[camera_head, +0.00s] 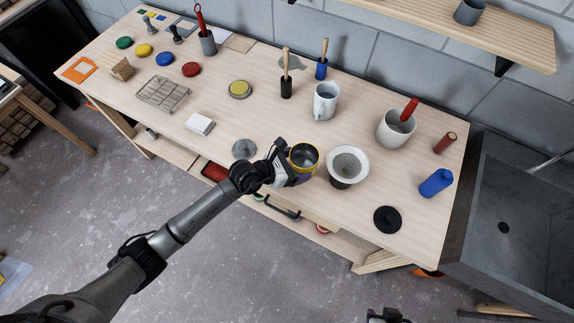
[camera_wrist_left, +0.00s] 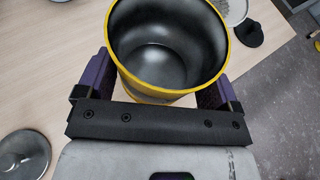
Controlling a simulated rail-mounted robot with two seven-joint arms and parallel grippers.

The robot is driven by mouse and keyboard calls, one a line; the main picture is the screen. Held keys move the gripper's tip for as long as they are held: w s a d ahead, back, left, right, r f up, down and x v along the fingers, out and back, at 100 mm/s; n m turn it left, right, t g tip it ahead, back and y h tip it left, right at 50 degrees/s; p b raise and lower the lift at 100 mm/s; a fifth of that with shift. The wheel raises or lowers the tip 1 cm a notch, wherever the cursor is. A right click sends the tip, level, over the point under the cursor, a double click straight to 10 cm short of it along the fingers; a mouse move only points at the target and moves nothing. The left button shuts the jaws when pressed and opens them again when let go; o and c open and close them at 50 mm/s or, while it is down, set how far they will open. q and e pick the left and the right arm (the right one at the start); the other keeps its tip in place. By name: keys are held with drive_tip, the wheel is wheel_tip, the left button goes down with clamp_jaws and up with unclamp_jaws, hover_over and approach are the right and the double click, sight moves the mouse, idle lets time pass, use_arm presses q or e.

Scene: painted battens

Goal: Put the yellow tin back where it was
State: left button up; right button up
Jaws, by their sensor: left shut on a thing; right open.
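The yellow tin (camera_head: 304,156) is open-topped and empty, with a yellow rim and dark metal inside. My left gripper (camera_head: 294,166) is shut on it, near the front edge of the table. In the left wrist view the tin (camera_wrist_left: 168,50) sits upright between the two purple-sided fingers of my left gripper (camera_wrist_left: 160,90). I cannot tell whether the tin's base touches the table. Only a small part of my right gripper (camera_head: 388,315) shows at the bottom edge, away from the table.
A white strainer (camera_head: 348,164) stands just right of the tin. A grey metal lid (camera_head: 244,148) lies to its left, and a black lid (camera_head: 388,219) to the right.

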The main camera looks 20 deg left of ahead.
use_arm(q)
drive_tip(key=w+a+r+b, duration=0.1)
drive_tip(key=w+a+r, duration=0.1)
drive_tip(key=w+a, duration=0.3)
drive_tip(key=shift+n+t+y, duration=0.3)
drive_tip(key=shift+n+t, duration=0.1)
drive_tip(key=shift+t, duration=0.1)
drive_tip(key=f, duration=0.2)
drive_tip(key=a+f+b, duration=0.1)
drive_tip(key=f, duration=0.3)
drive_tip(key=shift+s+a+b, duration=0.2)
drive_tip(key=shift+a+b, duration=0.1)
drive_tip(key=shift+a, duration=0.1)
drive_tip(key=shift+f+b, duration=0.6)
drive_tip(key=shift+f, duration=1.4)
drive_tip(key=shift+f, duration=0.1)
drive_tip(key=o, duration=1)
drive_tip(key=shift+f, duration=0.1)
